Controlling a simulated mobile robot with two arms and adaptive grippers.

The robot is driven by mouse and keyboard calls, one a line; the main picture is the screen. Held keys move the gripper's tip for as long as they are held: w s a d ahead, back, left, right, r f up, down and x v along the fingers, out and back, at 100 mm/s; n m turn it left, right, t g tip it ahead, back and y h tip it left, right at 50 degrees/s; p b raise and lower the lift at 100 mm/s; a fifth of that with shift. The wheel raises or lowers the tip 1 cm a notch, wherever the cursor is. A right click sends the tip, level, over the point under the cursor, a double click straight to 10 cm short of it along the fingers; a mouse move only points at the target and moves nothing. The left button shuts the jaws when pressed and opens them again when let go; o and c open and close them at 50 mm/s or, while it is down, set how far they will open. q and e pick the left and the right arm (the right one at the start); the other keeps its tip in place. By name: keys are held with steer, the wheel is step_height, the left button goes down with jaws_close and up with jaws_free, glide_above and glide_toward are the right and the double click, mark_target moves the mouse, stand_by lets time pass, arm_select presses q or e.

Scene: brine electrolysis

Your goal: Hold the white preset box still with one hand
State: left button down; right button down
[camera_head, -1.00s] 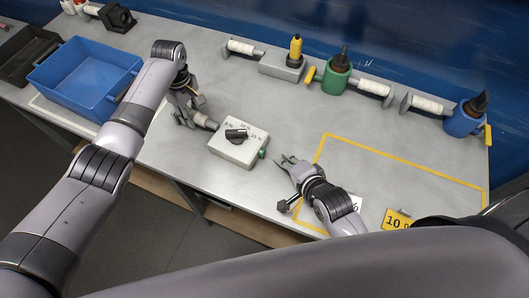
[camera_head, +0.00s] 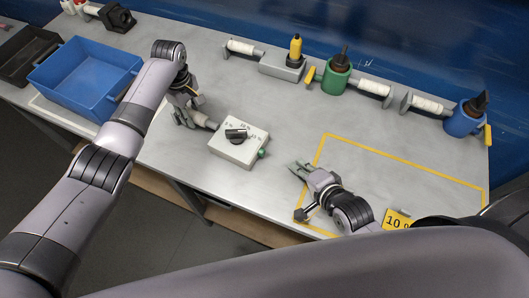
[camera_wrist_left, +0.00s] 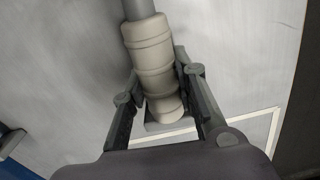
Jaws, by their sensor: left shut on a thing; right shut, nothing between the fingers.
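The white preset box (camera_head: 236,151) stands on the grey bench near the front edge, with a black knob (camera_head: 237,135) and percent marks on top and a small green part on its right side. A beige ribbed handle (camera_head: 201,119) sticks out from its left side. My left gripper (camera_head: 189,116) is shut on this handle; in the left wrist view its fingers lie on both sides of the beige handle (camera_wrist_left: 152,63). My right gripper (camera_head: 299,169) is shut and empty, just above the bench to the right of the box and apart from it.
A yellow taped outline (camera_head: 400,165) lies on the right of the bench, with a yellow "10" card (camera_head: 396,220) near its front. A blue bin (camera_head: 85,79) stands at left. A green holder (camera_head: 336,78) and a blue holder (camera_head: 464,121) stand along the back.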

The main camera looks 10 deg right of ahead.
arm_select(q)
steer(key=c, duration=1.2)
jaws_free()
steer(key=shift+r, duration=0.15)
step_height(320, 180, up, 12)
